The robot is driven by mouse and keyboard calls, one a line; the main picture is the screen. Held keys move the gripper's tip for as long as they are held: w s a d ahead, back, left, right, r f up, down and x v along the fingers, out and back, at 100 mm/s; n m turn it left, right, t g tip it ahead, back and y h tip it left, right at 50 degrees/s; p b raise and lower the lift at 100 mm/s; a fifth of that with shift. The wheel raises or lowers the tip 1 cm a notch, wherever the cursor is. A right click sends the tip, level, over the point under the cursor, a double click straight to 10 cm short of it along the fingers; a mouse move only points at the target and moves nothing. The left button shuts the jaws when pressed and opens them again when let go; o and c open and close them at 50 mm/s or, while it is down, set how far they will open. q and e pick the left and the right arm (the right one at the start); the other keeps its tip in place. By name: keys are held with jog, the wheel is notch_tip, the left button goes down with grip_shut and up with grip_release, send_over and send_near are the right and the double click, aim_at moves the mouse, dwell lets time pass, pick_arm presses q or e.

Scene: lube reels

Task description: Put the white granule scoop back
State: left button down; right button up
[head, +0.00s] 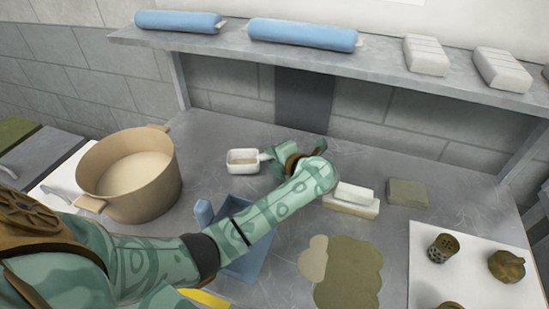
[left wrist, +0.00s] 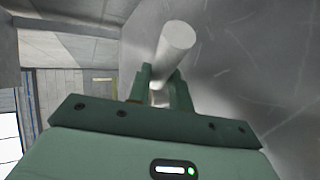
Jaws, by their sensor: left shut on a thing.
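The white scoop (head: 241,163) shows in the head view near the middle of the grey table, with tan granules in its bowl. Its handle points right, into my left gripper (head: 268,155), which is shut on it. I cannot tell whether the scoop touches the table. My right gripper is not in view.
A tan pot (head: 130,185) with pale contents stands left of the scoop. A blue tray (head: 262,262) lies partly under my left arm. White blocks (head: 350,207) and a grey-green block (head: 407,192) sit to the right. A shelf (head: 225,42) crosses the back.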

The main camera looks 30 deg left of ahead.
pick_arm(q)
jog(key=c, duration=1.3)
grip_release()
jog(key=shift+d+f, duration=0.1)
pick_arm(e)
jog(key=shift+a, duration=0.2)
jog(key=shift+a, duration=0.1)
pick_arm(q)
jog(key=shift+d+r, duration=0.1)
jog(key=shift+r, duration=0.2)
jog(key=p+v, duration=0.8)
jog(key=v, duration=0.3)
jog(key=shift+s+d, duration=0.25)
jog(key=shift+d, duration=0.05)
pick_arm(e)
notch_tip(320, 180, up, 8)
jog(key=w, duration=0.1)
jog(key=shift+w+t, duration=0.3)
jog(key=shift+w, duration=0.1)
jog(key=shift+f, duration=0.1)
